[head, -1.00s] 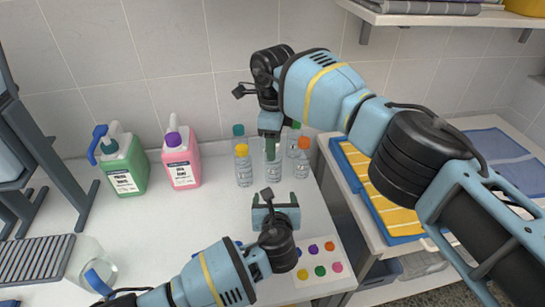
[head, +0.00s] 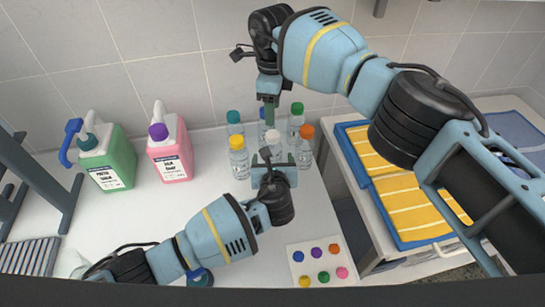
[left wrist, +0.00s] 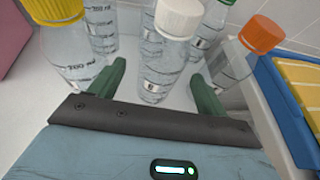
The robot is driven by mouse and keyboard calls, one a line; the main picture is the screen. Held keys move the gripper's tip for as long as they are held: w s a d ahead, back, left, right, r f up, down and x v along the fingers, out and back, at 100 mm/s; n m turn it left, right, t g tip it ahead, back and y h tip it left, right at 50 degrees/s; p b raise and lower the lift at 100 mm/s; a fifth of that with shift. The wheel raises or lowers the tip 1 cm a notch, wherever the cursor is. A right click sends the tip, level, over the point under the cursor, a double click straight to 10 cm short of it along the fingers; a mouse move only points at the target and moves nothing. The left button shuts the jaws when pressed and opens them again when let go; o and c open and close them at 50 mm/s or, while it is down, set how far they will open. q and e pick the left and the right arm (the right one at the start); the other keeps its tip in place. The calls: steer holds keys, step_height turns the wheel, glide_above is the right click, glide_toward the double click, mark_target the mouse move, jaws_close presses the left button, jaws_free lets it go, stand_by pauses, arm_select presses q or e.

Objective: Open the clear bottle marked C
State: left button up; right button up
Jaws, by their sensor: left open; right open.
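No letter C can be read on any. My left gripper (head: 274,161) is open, low in front of the white-capped bottle. In the left wrist view its fingers (left wrist: 158,82) stand either side of the white-capped bottle (left wrist: 165,62); contact cannot be told. My right gripper (head: 269,112) is open, pointing down over the group, its fingers partly overlapping the bottles behind.
A green jug (head: 107,160) and a pink jug (head: 171,152) stand to the left. A card with coloured dots (head: 318,264) lies in front at right. A blue tray with yellow towels (head: 402,236) is on the right. The counter between jugs and bottles is clear.

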arm_select(q)
steer(key=shift+x, duration=2.65)
